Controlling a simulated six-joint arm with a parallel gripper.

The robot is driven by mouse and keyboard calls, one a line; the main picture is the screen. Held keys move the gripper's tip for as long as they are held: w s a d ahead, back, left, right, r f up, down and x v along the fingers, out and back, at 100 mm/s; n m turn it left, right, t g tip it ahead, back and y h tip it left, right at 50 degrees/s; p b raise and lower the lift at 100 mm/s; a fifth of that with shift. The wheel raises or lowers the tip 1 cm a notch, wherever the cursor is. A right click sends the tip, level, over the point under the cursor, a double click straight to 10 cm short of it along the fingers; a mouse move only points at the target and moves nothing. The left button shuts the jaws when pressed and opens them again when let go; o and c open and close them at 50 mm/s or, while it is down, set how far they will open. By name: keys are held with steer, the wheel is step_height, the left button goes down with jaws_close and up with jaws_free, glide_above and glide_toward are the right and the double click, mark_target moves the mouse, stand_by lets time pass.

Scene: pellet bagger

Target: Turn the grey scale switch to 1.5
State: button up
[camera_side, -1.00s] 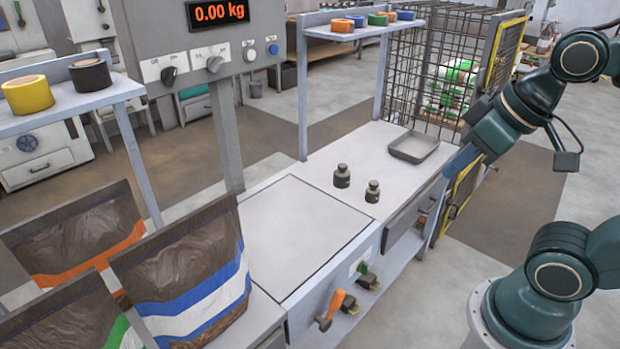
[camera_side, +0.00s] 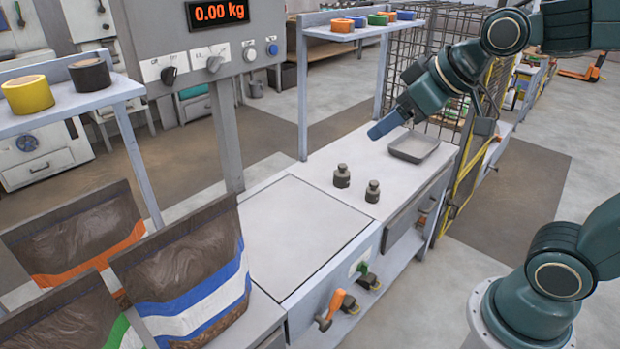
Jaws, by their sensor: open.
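The grey switch (camera_side: 214,64) is on a pale label plate on the scale panel (camera_side: 188,45), at the upper left. A darker switch (camera_side: 168,75) sits to its left on the same panel. The markings around both are too small to read. The display (camera_side: 218,12) above them reads 0.00 kg. My gripper (camera_side: 376,132) is open and empty, above the bench near the grey tray, pointing down and left. It is well to the right of the grey switch and touches nothing. The gap between its fingers is hard to make out from this side.
A shelf (camera_side: 345,34) with several tape rolls stands between my gripper and the panel. Two weights (camera_side: 342,176) and a grey tray (camera_side: 414,147) stand on the bench. Bags (camera_side: 185,275) fill the lower left. The flat scale plate (camera_side: 295,230) is clear.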

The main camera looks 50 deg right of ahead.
steer(key=w+r+n+t, duration=0.25)
steer(key=w+t, duration=0.25)
steer(key=w, duration=1.6)
steer(key=n+t, duration=0.4)
steer(key=t, duration=0.1)
glide_toward(220, 66)
steer(key=s, duration=0.4)
steer(key=shift+s+r, duration=0.15)
steer(key=shift+s, duration=0.2)
steer(key=shift+w, duration=0.1)
steer(key=shift+w, duration=6.75)
steer(key=c, duration=1)
